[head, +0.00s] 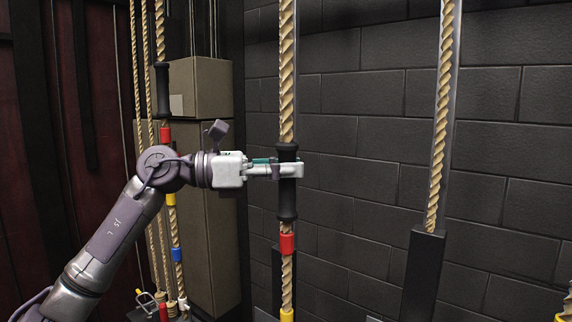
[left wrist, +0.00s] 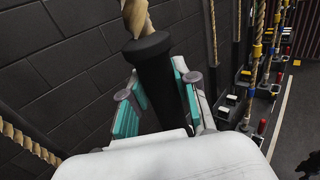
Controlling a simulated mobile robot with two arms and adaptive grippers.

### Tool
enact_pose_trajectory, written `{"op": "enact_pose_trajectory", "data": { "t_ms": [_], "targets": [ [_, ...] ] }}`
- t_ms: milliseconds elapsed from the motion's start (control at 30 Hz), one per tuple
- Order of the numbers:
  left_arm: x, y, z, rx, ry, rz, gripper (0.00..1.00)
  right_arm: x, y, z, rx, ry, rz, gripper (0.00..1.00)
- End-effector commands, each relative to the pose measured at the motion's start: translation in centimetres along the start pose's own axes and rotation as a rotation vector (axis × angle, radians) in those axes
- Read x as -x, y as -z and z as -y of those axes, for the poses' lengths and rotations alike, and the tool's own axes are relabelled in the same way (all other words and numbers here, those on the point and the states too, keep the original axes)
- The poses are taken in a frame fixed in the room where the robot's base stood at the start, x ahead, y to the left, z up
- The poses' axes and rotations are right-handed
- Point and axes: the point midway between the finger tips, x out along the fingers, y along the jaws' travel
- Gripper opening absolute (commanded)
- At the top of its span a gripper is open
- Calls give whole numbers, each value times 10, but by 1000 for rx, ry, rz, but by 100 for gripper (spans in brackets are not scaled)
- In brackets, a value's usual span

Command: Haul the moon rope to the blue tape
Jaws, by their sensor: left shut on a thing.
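My left gripper (head: 290,170) is shut around a black sleeve (head: 287,208) on a tan twisted rope (head: 287,70) in the middle of the head view. The black sleeve also shows between the teal-padded fingers in the left wrist view (left wrist: 158,75). Below the sleeve the rope has a red tape band (head: 288,244) and a yellow one (head: 287,315) at the frame's bottom edge. No blue band shows on this rope in the head view. No moon mark is readable, so I cannot tell whether this is the moon rope. My right gripper is out of view.
Another rope at left carries a black sleeve (head: 162,88) and red, yellow, blue (head: 177,254) and white bands. A rope at right (head: 440,120) runs in front of the dark block wall (head: 350,130). Tan boxes (head: 205,200) stand behind my arm.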

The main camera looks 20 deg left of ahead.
Motion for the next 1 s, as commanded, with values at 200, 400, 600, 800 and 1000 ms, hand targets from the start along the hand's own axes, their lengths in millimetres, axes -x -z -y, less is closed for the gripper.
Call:
{"op": "enact_pose_trajectory", "data": {
  "t_ms": [200,400,600,800,1000],
  "targets": [
    [0,0,0,1,0,0,0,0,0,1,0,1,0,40],
    [0,-1,0,0,0,1,55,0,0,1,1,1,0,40],
    [0,-1,0,0,-1,2,56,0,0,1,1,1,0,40],
    [7,-1,-1,0,-4,2,56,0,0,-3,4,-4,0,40],
    [41,0,-2,2,-6,1,56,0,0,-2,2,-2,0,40]
  ]
}}
